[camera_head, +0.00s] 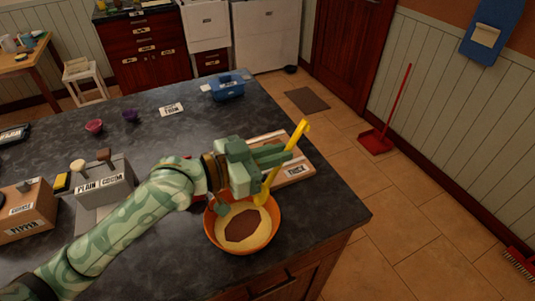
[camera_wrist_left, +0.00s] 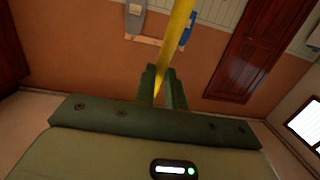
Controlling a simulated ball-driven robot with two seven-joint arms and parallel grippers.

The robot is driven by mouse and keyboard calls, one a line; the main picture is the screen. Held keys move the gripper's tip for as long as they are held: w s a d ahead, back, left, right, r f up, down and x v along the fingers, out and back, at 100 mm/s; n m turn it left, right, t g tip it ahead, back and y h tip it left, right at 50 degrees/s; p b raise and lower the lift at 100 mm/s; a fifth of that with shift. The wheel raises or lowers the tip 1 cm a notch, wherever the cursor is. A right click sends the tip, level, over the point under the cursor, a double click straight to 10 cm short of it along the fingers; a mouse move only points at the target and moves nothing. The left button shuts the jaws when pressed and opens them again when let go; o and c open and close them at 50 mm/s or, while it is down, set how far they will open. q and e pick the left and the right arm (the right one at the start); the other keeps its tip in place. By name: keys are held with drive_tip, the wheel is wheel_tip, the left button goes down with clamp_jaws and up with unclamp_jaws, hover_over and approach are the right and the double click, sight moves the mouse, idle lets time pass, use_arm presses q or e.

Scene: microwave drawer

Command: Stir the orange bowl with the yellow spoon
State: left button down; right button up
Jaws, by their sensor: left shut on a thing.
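The orange bowl (camera_head: 273,237) stands on the dark counter in the head view, near its right front edge. It holds a pale tan mass with a brown patch in the middle. My left gripper (camera_head: 283,158) is above the bowl's far side and is shut on the yellow spoon (camera_head: 300,135). The spoon is tilted, its handle end up to the right and its lower end down at the bowl's far rim. Whether its tip touches the contents is hard to tell. In the left wrist view the yellow handle (camera_wrist_left: 176,30) rises from between the fingers (camera_wrist_left: 163,88). My right gripper is not in view.
A wooden board labelled THICK (camera_head: 297,172) lies just behind the bowl. A blue container (camera_head: 228,90) and small cups (camera_head: 94,126) are farther back. The counter's middle is clear.

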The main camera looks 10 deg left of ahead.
sight(264, 185)
use_arm(q)
drive_tip(key=shift+w+d+f+b, duration=0.15)
drive_tip(key=shift+f+b, duration=0.15)
drive_tip(key=shift+f, duration=0.25)
drive_tip(key=shift+s+a+f+b, duration=0.2)
drive_tip(key=shift+a+f+b, duration=0.1)
drive_tip(key=shift+f, duration=0.2)
drive_tip(key=shift+s+a+f+b, duration=0.2)
drive_tip(key=shift+a+f+b, duration=0.1)
drive_tip(key=shift+f, duration=0.2)
drive_tip(key=shift+s+a+f+b, duration=0.3)
drive_tip(key=shift+f+b, duration=0.25)
drive_tip(key=shift+f, duration=0.2)
drive_tip(key=shift+s+a+f+b, duration=0.25)
drive_tip(key=shift+f+b, duration=0.25)
drive_tip(key=shift+f, duration=0.3)
drive_tip(key=shift+s+a+f+b, duration=0.2)
drive_tip(key=shift+a+f+b, duration=0.15)
drive_tip(key=shift+f+b, duration=0.3)
drive_tip(key=shift+a+f, duration=0.1)
drive_tip(key=shift+f, duration=0.1)
drive_tip(key=shift+s, duration=0.1)
